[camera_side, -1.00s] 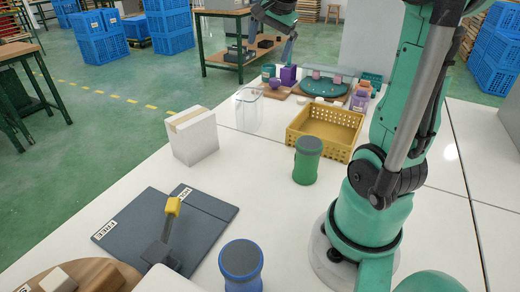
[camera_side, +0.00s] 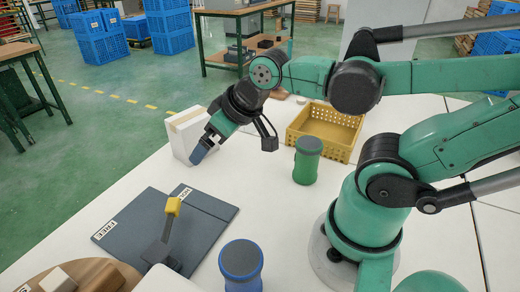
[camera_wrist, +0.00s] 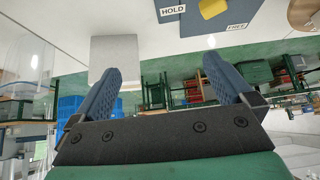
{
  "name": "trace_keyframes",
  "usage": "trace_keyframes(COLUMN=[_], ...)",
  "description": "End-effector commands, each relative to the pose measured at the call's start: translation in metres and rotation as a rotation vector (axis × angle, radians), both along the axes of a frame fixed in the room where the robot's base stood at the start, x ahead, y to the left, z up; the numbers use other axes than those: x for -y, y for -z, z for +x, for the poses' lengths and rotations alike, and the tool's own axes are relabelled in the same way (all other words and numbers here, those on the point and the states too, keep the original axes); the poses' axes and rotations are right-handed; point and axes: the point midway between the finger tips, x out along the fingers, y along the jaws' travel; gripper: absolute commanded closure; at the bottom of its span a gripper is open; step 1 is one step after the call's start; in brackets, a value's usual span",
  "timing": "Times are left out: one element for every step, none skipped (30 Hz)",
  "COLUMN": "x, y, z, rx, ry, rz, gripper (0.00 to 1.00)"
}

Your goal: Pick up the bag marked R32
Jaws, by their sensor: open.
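No bag with the mark R32 can be read in either view. My gripper (camera_side: 201,152) is above the table, pointing down and left, in front of a white box-like block (camera_side: 193,136) with a tan strip on top. In the wrist view my gripper (camera_wrist: 163,82) shows two blue fingers wide apart with nothing between them. The block (camera_wrist: 114,48) appears there as a plain grey-white shape beyond the left finger. I cannot tell whether it is a bag.
A dark mat (camera_side: 150,233) with FREE and HOLD labels lies front left, a yellow-topped lever (camera_side: 172,207) over it. A green canister (camera_side: 307,160), a blue canister (camera_side: 241,262) and a yellow crate (camera_side: 325,128) stand nearby. White table between mat and canisters is clear.

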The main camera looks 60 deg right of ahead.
Motion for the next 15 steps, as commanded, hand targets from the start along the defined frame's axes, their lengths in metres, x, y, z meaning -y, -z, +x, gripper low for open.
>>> trace_keyframes(x=[0.0, 0.0, 0.0, 0.0, 0.0, 0.0, 0.0, 0.0, 0.0, 0.001, 0.001, 0.003, 0.005, 0.008, 0.014], y=[0.0, 0.0, 0.0, 0.0, 0.0, 0.0, 0.0, 0.0, 0.0, 0.0, -0.001, -0.001, -0.001, -0.001, -0.001], z=[0.0, 0.0, 0.0, 0.0, 0.0, 0.0, 0.0, 0.0, 0.0, 0.0, 0.001, 0.002, 0.003, 0.005, 0.008], rx=[0.001, 0.001, 0.0, 0.0, 0.0, 0.0, 0.0, 0.0, 0.0, -0.001, -0.003, -0.007, -0.012, -0.019, -0.03], ry=[-0.003, -0.002, 0.0, 0.0, 0.001, 0.002, 0.002, 0.003, 0.003, 0.004, 0.009, 0.021, 0.036, 0.058, 0.099], rz=[-0.001, -0.001, 0.0, 0.0, 0.001, 0.0, 0.0, 0.001, 0.001, 0.001, 0.0, -0.002, -0.006, -0.013, -0.023], gripper=[0.0, 0.0, 0.0, 0.0, 0.0, 0.0, 0.0, 0.0, 0.0, 0.0, 0.0, 0.0, 0.0, 0.0, 0.0])
